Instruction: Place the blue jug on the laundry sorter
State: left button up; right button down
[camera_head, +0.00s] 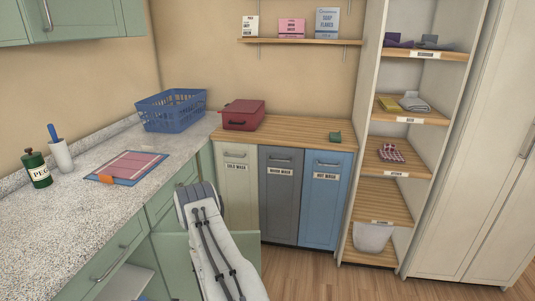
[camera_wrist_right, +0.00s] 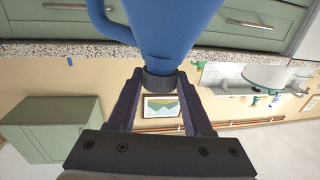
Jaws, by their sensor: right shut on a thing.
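The laundry sorter (camera_head: 278,190) stands against the back wall in the head view. It has a wooden top (camera_head: 290,130) and three fronts labelled cold, warm and hot wash. The blue jug (camera_wrist_right: 175,25) shows only in the right wrist view, at the top edge and partly cut off. My right gripper (camera_wrist_right: 160,80) is shut on its dark narrow end. A handle curves off the jug's left side in that view. The jug is not visible in the head view. My left gripper is in neither view.
A red case (camera_head: 243,114) sits on the sorter top's left and a small green item (camera_head: 335,136) at its right; the middle is bare. A blue basket (camera_head: 172,110) stands on the counter. A green cabinet door (camera_head: 182,265) hangs open below. Tall shelves (camera_head: 366,110) stand right.

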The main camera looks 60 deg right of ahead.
aim_at(296, 132)
jog(key=u, duration=2.35)
jog(key=k, duration=2.8)
jog(key=z, duration=2.4)
jog(key=i, duration=0.55)
